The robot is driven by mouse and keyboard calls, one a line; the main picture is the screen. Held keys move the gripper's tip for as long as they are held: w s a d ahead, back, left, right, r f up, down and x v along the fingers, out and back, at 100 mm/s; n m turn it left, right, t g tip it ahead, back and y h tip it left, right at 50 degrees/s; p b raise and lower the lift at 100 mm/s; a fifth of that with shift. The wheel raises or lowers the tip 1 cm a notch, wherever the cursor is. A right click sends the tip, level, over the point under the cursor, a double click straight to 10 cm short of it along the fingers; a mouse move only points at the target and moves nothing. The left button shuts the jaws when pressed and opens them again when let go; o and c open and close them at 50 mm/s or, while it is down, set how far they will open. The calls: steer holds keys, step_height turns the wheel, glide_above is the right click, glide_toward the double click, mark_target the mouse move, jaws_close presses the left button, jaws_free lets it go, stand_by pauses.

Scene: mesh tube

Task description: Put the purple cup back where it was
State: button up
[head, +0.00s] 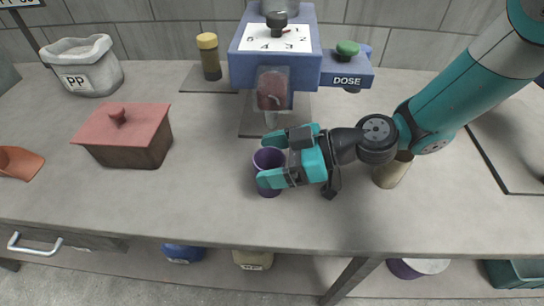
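The purple cup (267,158) is upright near the middle of the counter, in front of the dosing machine. My gripper (271,160) reaches in from the right with its teal fingers on either side of the cup. The near finger covers part of the cup's front, and the far finger is behind its rim. Whether the fingers press on the cup is not clear. The cup's base shows below the near finger, and I cannot tell whether it touches the counter.
The blue machine (275,68) with a dial and a DOSE button (347,48) stands behind the cup. A red-lidded box (124,133) is at left, a PP sack (84,67) at back left. A yellow-capped jar (209,56) stands behind. A beige object (392,174) is under my arm. The front counter is clear.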

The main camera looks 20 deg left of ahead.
steer(key=shift+r, duration=0.15)
steer(key=b+v, duration=0.1)
steer(key=v, duration=1.1)
steer(key=s+d+r+m+t+h, duration=0.1)
steer(key=s+d+r+m+h, duration=0.3)
steer(key=s+d+m, duration=0.2)
steer(key=s+d+r+m+t+h, duration=0.2)
steer(key=s+d+r+m+h, duration=0.2)
steer(key=d, duration=0.5)
steer(key=s+m+h, duration=0.1)
steer(key=s+m, duration=0.1)
steer(key=m, duration=0.1)
steer(key=shift+s+m, duration=0.3)
steer(key=shift+s, duration=0.05)
steer(key=shift+r, duration=0.1)
